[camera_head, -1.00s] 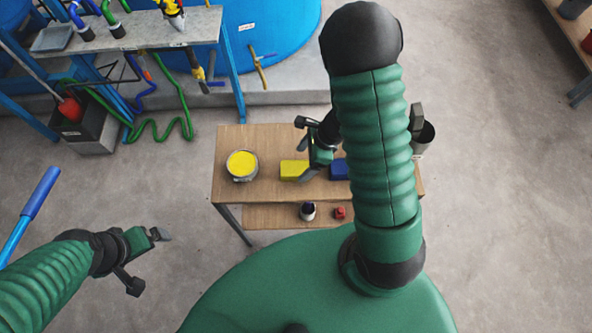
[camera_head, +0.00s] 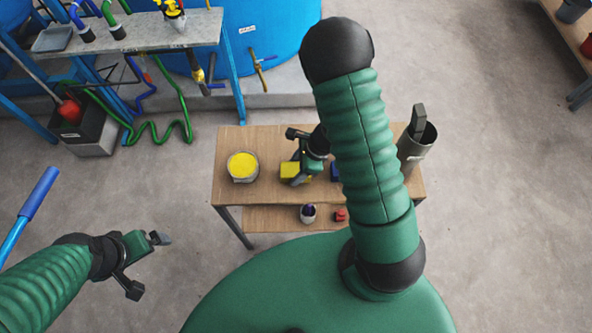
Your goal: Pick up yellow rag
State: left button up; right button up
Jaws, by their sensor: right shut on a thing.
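The yellow rag (camera_head: 289,171) is a small folded yellow block on the wooden table (camera_head: 232,145), right of a pot with yellow contents. My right gripper (camera_head: 298,178) reaches down over the rag's right part and is shut on it. The gripper hides that part of the rag. I cannot tell whether the rag is off the tabletop. My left gripper (camera_head: 150,262) is away from the table at the lower left, its two fingers spread apart, with nothing between them.
The pot of yellow (camera_head: 242,167) stands left of the rag. A blue block (camera_head: 336,172) lies to its right, partly behind my arm. Small items, including a red one (camera_head: 341,215), sit on the lower shelf.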

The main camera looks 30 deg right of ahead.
aim_at(291, 168)
jog(key=shift+c, duration=0.9)
jog(key=shift+r, duration=0.1)
notch_tip(291, 168, up, 4)
jog(key=shift+f+p, duration=0.1)
jog(key=shift+p, duration=0.5)
jog(key=s, duration=0.2)
jog(key=s+d+b, duration=0.1)
jog(key=s, duration=0.2)
jog(key=s+d+b, duration=0.1)
jog(key=s, duration=0.1)
jog(key=shift+s, duration=0.15)
jog(key=s, duration=0.1)
jog(key=s+r+p, duration=0.1)
jog(key=s+p, duration=0.1)
jog(key=shift+s+d+r, duration=0.2)
jog(key=shift+s+d, duration=0.1)
jog(key=shift+d, duration=0.1)
jog(key=s+p, duration=0.2)
jog(key=p, duration=0.1)
jog(key=s+d+p, duration=0.1)
jog(key=s+p, duration=0.1)
jog(key=p, duration=0.1)
jog(key=shift+s+d+f, duration=0.2)
jog(key=shift+s, duration=0.15)
